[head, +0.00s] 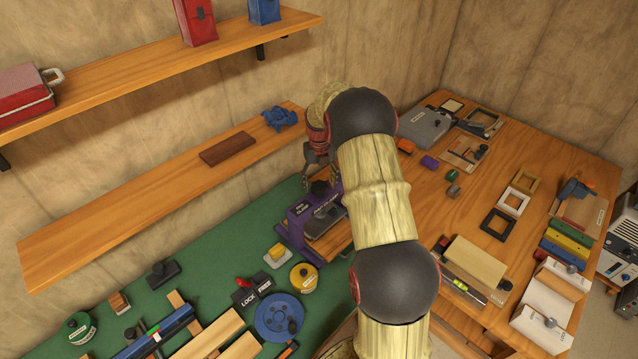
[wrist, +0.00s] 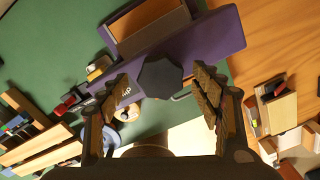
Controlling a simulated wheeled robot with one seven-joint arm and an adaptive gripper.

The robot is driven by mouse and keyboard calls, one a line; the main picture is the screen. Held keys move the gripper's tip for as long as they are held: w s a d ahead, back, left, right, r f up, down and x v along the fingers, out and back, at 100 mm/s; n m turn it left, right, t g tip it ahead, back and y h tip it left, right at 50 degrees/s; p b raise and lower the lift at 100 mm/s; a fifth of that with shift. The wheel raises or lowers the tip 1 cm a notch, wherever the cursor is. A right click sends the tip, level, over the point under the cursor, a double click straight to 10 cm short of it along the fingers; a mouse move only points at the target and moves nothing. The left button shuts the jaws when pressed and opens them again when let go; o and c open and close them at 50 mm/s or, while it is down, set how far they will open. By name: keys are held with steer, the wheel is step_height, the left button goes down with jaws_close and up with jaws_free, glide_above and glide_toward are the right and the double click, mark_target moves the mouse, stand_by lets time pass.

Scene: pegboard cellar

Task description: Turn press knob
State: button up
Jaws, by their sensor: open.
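The press is a purple frame (head: 291,229) at the far right end of the green bench top, with a grey plate and a wooden bed. Its dark faceted knob (head: 320,187) stands on top; in the wrist view the knob (wrist: 160,77) sits on the purple beam (wrist: 215,38). My gripper (head: 320,170) is above the press, partly hidden by my arm. In the wrist view my gripper (wrist: 163,84) is open, with one finger on each side of the knob and a visible gap on the right. I cannot tell whether the left finger touches it.
Left of the press are a yellow round tool (head: 303,277), a blue wheel (head: 279,317) and a lock/free switch (head: 250,291). A wooden shelf (head: 130,215) runs along the wall behind. A wooden table (head: 490,165) with frames and boxes stands right.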

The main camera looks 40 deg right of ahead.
mark_target(319, 185)
step_height(319, 185, up, 12)
stand_by(0.4)
steer(key=shift+f, duration=0.1)
